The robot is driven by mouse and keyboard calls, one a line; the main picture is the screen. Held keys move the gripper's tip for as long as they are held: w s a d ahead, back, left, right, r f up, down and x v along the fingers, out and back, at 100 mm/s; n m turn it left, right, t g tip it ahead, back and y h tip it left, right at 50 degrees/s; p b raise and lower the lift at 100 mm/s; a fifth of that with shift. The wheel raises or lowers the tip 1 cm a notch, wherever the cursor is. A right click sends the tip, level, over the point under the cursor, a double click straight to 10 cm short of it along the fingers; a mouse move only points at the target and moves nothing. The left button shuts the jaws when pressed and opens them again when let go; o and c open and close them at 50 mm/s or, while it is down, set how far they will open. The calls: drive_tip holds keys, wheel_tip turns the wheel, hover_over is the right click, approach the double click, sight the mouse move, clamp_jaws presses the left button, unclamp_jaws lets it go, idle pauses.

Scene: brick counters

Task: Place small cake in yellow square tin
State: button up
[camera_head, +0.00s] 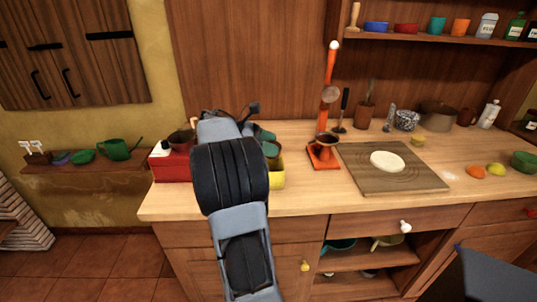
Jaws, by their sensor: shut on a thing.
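My arm reaches up from the bottom to the left part of the wooden counter. My gripper (219,126) is at its far end, over the counter between a red box and a yellow tin. Its fingers are mostly hidden behind my own arm link. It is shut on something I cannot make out. The yellow square tin (277,179) stands just right of my arm, with only its right part showing. I cannot clearly pick out the small cake in this view.
The red box (170,167) stands at the counter's left end. An orange-red stand (323,155) is right of the yellow tin. A wooden board (412,183) with a pale round piece of dough (387,161) lies farther right. The counter's front strip is clear.

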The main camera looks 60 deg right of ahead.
drive_tip(key=shift+w+f, duration=0.15)
drive_tip(key=shift+f, duration=1.55)
drive_tip(key=shift+f, duration=0.2)
drive_tip(key=shift+f, duration=0.35)
drive_tip(key=o, duration=0.9)
